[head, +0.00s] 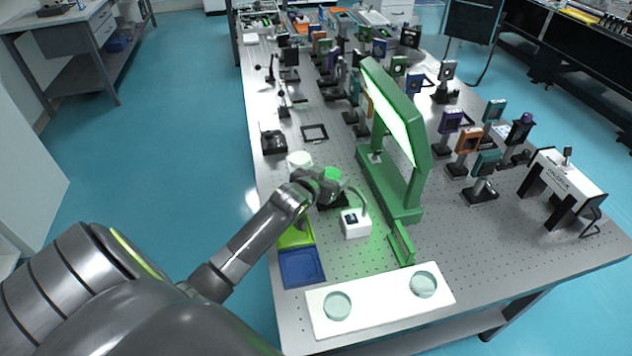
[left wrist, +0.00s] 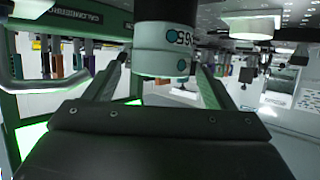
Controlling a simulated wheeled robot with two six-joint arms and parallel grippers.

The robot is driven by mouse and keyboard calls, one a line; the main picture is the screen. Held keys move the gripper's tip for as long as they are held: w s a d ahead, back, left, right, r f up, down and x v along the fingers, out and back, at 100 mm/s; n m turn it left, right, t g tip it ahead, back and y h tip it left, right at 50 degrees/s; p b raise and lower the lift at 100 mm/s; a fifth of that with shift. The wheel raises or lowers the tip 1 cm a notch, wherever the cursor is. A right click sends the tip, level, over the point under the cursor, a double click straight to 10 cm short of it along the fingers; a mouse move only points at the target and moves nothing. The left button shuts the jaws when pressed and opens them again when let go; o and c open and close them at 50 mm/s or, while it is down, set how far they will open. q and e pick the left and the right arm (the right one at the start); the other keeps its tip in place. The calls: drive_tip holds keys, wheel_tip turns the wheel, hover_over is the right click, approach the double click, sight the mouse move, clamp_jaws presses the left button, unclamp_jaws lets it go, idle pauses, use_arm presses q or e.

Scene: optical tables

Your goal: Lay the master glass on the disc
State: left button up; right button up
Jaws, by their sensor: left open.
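Two round pale glassy pieces lie apart on a white board at the front of the table: a left one (head: 337,305) and a right one (head: 423,284). I cannot tell which is the master glass and which is the disc. My left gripper (head: 335,202) is over the table beyond the board, beside the small white box, partly hidden by its own wrist. In the left wrist view its two fingers (left wrist: 160,76) stand apart. A dark cylinder with a white ring shows between or beyond them, and I cannot tell whether they touch it. My right gripper is not in view.
A green lamp frame (head: 416,180) stands right of my gripper. The white box (head: 355,223) is close by. Blue (head: 302,267) and yellow-green (head: 296,236) trays line the left edge. Several mounted optics stand behind. The table right of the white board (head: 380,304) is clear.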

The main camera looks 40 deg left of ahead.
use_arm(q)
drive_tip(key=v, duration=1.1)
drive_tip(key=shift+s+b, duration=0.2)
drive_tip(key=shift+b, duration=0.2)
